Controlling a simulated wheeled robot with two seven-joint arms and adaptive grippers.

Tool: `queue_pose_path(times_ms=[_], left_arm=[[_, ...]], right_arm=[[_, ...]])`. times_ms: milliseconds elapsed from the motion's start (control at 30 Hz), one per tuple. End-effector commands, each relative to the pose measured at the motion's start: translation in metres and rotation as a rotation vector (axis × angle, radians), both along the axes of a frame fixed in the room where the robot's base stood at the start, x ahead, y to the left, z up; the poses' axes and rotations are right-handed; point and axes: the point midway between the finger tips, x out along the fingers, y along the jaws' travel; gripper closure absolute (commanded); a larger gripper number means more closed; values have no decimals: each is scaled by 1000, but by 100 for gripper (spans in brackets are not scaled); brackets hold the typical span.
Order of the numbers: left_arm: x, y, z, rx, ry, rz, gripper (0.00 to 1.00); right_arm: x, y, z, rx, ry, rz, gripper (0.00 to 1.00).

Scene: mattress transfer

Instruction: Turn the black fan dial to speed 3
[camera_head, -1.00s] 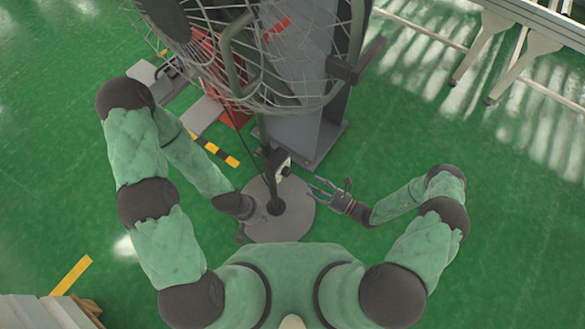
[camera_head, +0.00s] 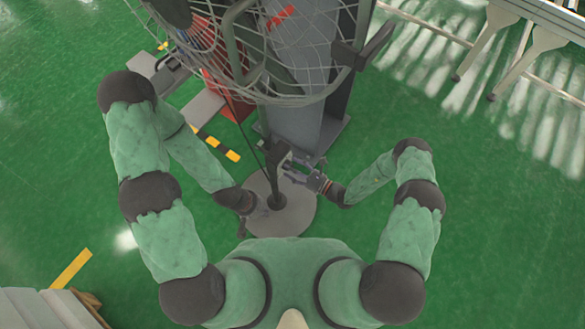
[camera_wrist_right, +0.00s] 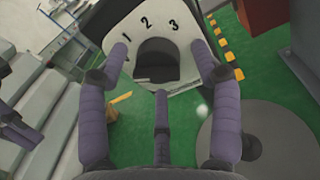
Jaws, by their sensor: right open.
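The black fan dial (camera_wrist_right: 158,62) sits on a white panel (camera_wrist_right: 108,42) marked 1, 2 and 3 in the right wrist view; its pointer is hard to make out. My right gripper (camera_wrist_right: 160,76) is open, with fingers to the left and right of the dial and one below it; contact is unclear. In the head view, my right gripper (camera_head: 290,168) is at the control box (camera_head: 277,157) on the stem of the fan (camera_head: 262,80). My left gripper (camera_head: 246,207) is low beside the stem; its fingers are unclear.
The fan's round grey base (camera_head: 294,213) rests on the green floor. A grey column (camera_head: 305,110) stands behind the fan. A table with pale legs (camera_head: 500,35) is at top right. The floor at right is clear.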

Motion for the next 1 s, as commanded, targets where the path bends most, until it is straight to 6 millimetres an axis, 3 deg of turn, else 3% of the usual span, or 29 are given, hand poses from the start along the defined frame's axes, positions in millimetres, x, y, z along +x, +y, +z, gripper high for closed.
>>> queue_pose_path(times_ms=[133,333,667,1000], left_arm=[[0,0,0,0,0,0,100],[0,0,0,0,0,0,100],[0,0,-2,0,0,0,100],[0,0,-11,0,0,0,100]], right_arm=[[0,0,0,0,0,0,35],[0,0,0,-1,1,0,89],[0,-1,-2,12,23,-2,90],[-1,0,-4,127,187,-3,90]])
